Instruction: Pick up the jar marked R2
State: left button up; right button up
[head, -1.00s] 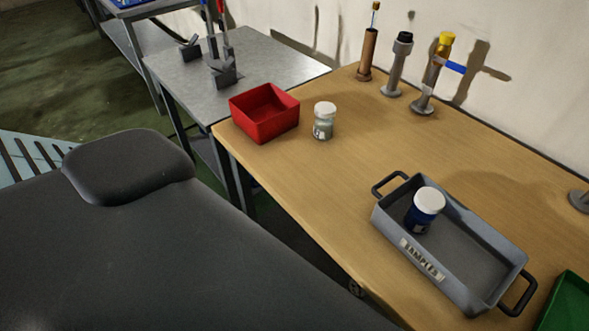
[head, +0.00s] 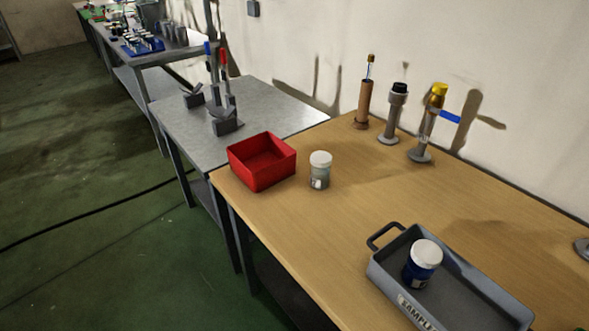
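Two jars with white lids show in the head view. A clear or greyish jar (head: 320,172) stands upright on the wooden table, just right of the red bin. A dark blue jar (head: 420,270) stands upright inside the grey tray (head: 384,281), whose label reads "SAMPLE" as far as it shows. I cannot read R2 on either jar; their labels are too small. Neither of my grippers is in view.
The red open bin (head: 261,162) sits at the wooden table's (head: 330,235) left edge. Several upright holders stand along the wall, among them a yellow-topped one (head: 430,122). A metal table (head: 275,109) adjoins behind. The table's middle is clear.

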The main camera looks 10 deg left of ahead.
aim_at(319, 179)
jog(key=z, duration=0.35)
jog(key=j+z, duration=0.2)
jog(key=z, duration=0.15)
jog(key=j+z, duration=0.45)
jog(key=z, duration=0.25)
jog(key=k+j+z, duration=0.1)
jog(key=j+z, duration=0.15)
jog(key=j, duration=0.2)
jog(key=k+j+z, duration=0.25)
jog(key=j, duration=0.2)
jog(key=k+j, duration=0.15)
jog(key=j, duration=0.25)
jog(key=k+j, duration=0.1)
jog(key=j, duration=0.3)
jog(key=k+j+z, duration=0.1)
jog(key=j, duration=0.3)
jog(key=k+j, duration=0.15)
jog(key=j, duration=0.2)
